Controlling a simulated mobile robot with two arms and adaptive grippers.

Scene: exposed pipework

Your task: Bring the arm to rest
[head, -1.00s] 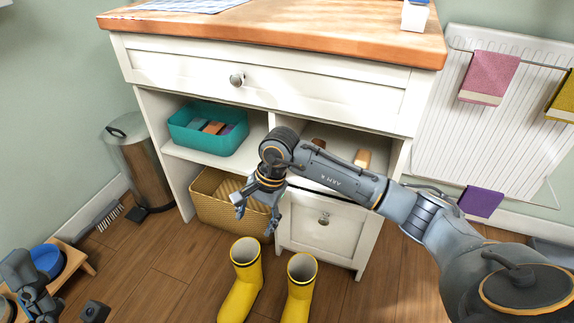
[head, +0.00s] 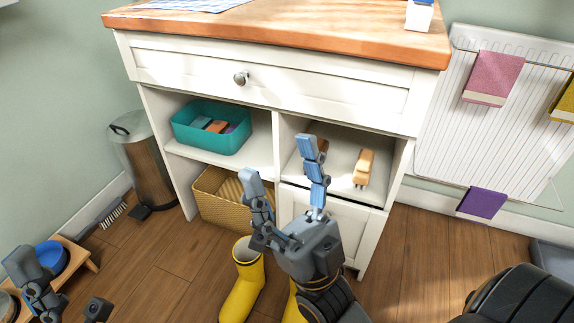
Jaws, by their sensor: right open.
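My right gripper (head: 283,165) is in the lower middle of the head view, fingers pointing up and spread apart, with nothing between them. It is in front of the white cabinet (head: 340,222), and its fingers hide part of the right shelf opening. My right arm comes up from the bottom edge, below the gripper. My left gripper (head: 66,305) shows only in part at the bottom left corner; whether it is open or shut is unclear.
Yellow boots (head: 242,285) stand on the floor, partly behind my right gripper. The shelves hold a teal bin (head: 212,140) and a wooden brush (head: 363,166). A wicker basket (head: 222,205) sits below. A radiator (head: 480,130) hangs at right. Floor (head: 415,250) right of the cabinet is clear.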

